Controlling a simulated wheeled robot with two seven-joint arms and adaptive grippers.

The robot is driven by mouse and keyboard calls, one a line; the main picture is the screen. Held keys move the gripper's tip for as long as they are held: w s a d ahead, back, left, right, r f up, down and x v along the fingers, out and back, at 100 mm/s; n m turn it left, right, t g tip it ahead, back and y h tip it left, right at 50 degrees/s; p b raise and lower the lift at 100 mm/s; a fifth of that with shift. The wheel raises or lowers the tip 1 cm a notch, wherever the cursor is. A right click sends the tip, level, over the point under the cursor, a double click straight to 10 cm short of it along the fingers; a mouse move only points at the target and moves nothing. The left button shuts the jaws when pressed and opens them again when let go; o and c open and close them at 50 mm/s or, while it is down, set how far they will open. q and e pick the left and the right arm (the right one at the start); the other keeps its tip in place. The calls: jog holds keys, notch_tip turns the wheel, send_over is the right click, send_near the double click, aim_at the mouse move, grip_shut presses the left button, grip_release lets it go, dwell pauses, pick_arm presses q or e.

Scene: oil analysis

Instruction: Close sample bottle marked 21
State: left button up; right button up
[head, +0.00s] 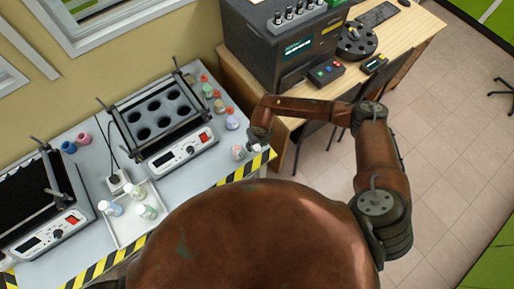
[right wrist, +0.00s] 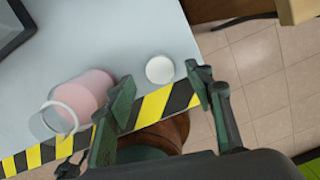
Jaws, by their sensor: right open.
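A bottle with pink contents (right wrist: 88,92) stands near the striped front edge of the table in the right wrist view, its clear neck ring showing and no cap on it. It also shows in the head view (head: 238,152). I cannot read a number on it. A round white cap (right wrist: 160,69) lies on the table to its right. My right gripper (right wrist: 162,84) is open and empty, its fingertips on either side of the cap in the picture, with the bottle left of the left finger. In the head view my right gripper (head: 259,139) is at the table's right corner. My left gripper is not in view.
Several small bottles (head: 219,105) stand in a row behind. A heater block with round wells (head: 197,150) is to the left. A white tray (head: 125,232) holds several bottles. A wooden desk (head: 234,70) with a dark instrument (head: 262,60) stands at the right.

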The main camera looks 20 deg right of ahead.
aim_at(257, 148)
notch_tip(257, 148, down, 2)
jog(key=shift+w+f, duration=0.15)
jog(key=shift+f, duration=0.1)
jog(key=c, duration=0.8)
